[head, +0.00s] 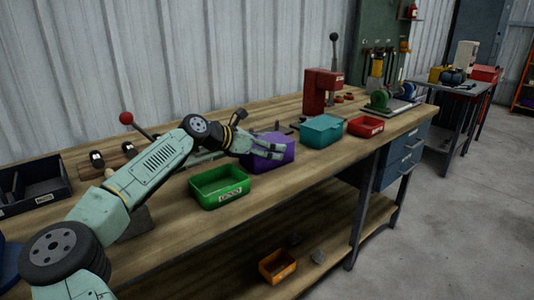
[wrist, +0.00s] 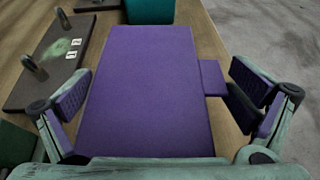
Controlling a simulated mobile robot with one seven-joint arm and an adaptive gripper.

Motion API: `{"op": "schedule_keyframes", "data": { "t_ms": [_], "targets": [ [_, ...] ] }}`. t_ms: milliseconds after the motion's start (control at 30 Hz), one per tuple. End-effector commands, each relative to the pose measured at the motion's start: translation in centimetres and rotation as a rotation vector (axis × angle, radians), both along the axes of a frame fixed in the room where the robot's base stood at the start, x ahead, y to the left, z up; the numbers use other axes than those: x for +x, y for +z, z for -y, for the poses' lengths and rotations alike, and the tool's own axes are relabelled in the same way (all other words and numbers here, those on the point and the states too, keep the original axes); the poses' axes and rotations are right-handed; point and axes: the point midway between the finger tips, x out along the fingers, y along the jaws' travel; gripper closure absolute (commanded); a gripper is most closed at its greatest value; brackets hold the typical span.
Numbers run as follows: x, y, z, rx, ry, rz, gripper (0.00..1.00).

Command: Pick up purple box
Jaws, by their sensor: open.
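The purple box (head: 276,152) stands on the wooden workbench, between the green bin and the teal box in the head view. In the wrist view the purple box (wrist: 150,85) fills the middle, with its flat top facing the camera and a small tab on its right side. My gripper (head: 277,150) is at the box in the head view and hides part of it. In the wrist view my gripper (wrist: 160,105) is open, with one finger on each side of the box. I cannot tell whether the fingers touch it.
A green bin (head: 206,199) sits close to the left of the box, a teal box (head: 321,131) and a red bin (head: 365,127) to its right. A red press (head: 316,92) stands behind. A dark board with pegs (wrist: 45,68) lies left of the box in the wrist view.

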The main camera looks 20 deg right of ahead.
Motion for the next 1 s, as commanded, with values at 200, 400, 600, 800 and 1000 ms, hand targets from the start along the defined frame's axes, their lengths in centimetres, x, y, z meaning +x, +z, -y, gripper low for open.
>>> {"op": "schedule_keyframes", "data": {
  "t_ms": [200, 400, 600, 800, 1000],
  "targets": [
    [0.03, -0.08, -0.02, 0.0, 0.001, 0.0, 0.03],
    [0.01, -0.07, -0.02, 0.0, 0.0, 0.0, 0.16],
    [0.0, -0.06, -0.02, 0.0, 0.0, 0.0, 0.29],
    [-0.01, -0.06, -0.02, 0.0, 0.0, 0.0, 0.43],
    [0.0, 0.1, 0.0, -0.002, 0.0, 0.001, 0.44]
  ]
}}
